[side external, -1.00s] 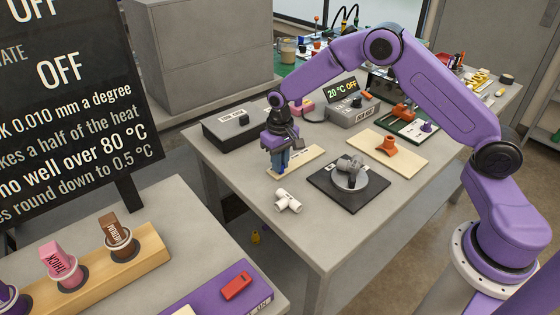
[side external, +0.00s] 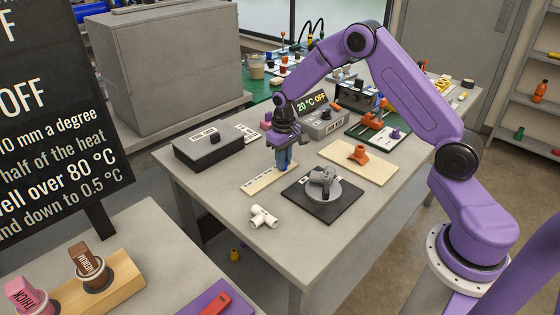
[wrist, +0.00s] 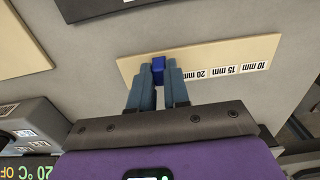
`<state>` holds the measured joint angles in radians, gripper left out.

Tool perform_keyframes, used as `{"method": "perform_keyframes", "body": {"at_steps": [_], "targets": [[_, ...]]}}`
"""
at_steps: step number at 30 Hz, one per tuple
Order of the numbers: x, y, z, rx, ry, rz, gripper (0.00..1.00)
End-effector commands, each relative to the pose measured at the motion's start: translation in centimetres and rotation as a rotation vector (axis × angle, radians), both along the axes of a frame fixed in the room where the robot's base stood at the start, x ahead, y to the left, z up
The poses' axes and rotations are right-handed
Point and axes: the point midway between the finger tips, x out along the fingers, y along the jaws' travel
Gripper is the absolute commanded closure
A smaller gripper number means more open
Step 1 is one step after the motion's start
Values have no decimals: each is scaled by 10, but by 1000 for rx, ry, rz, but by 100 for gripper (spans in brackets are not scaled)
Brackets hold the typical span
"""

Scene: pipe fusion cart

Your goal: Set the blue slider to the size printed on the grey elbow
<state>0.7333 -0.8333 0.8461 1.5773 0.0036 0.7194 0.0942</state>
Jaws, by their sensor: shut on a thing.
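The blue slider (wrist: 158,68) sits on a pale wooden scale board (wrist: 268,48) with printed sizes. My gripper (wrist: 162,80) is shut on the slider, one finger on each side. In the wrist view, labels 10 mm, 15 mm and 20 mm run from right to left. The slider stands left of the 20 mm label; any marking under the fingers is hidden. In the side view my gripper (side external: 283,160) is over the far half of the board (side external: 256,185). The grey elbow (side external: 322,177) lies on a round grey plate on a black base (side external: 342,206); its printed size is unreadable.
A white tee fitting (side external: 264,217) lies near the table's front edge. An orange fitting (side external: 359,153) stands on another wooden board (side external: 385,165). A black box (side external: 207,153) and a grey unit showing 20 °C OFF (side external: 325,123) stand behind.

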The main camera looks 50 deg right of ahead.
Motion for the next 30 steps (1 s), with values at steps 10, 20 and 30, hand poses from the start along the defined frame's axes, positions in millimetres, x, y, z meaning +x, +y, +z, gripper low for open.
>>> {"method": "perform_keyframes", "body": {"at_steps": [10,20,30], "targets": [[1,-5,1,-3,-5,-4,57],[1,-4,15,-2,-5,-4,57],[2,-4,83,-2,-8,-4,57]]}}
